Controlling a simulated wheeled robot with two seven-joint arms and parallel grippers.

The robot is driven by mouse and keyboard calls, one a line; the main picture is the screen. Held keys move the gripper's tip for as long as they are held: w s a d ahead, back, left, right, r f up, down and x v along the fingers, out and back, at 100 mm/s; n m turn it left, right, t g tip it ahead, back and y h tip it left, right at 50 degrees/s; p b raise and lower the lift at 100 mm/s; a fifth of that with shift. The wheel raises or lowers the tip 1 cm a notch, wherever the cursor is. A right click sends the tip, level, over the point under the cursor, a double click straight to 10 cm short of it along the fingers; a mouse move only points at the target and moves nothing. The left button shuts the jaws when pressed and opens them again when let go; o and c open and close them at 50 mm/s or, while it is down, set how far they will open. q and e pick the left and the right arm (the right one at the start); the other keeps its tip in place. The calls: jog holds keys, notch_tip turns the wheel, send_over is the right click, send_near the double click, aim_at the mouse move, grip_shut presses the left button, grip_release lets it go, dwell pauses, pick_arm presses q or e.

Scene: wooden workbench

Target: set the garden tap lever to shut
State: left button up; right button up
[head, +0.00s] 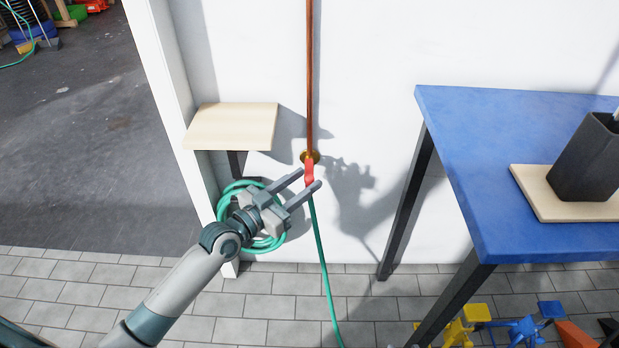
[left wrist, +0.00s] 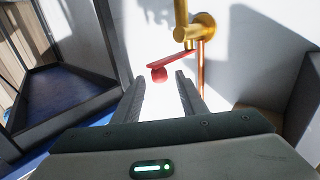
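The garden tap is brass (head: 306,157) and sits on a copper pipe against the white wall; its body also shows in the left wrist view (left wrist: 204,25). Its red lever (head: 309,171) hangs below the brass in the head view. In the left wrist view the lever (left wrist: 176,59) is a flat red bar with a round knob at its end. My left gripper (head: 310,179) is open and empty, its fingertips close to the lever. In the left wrist view the knob is just past the fingertips (left wrist: 159,80), in line with the gap; contact cannot be told. My right gripper is out of view.
A green hose (head: 323,265) runs from below the tap to the paved floor; more hose (head: 236,189) is coiled at left under a small wooden shelf (head: 232,126). A blue table (head: 465,150) with a dark pot (head: 588,157) on a board stands at right.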

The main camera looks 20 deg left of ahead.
pick_arm(q)
jog(key=shift+x, duration=1.3)
grip_shut()
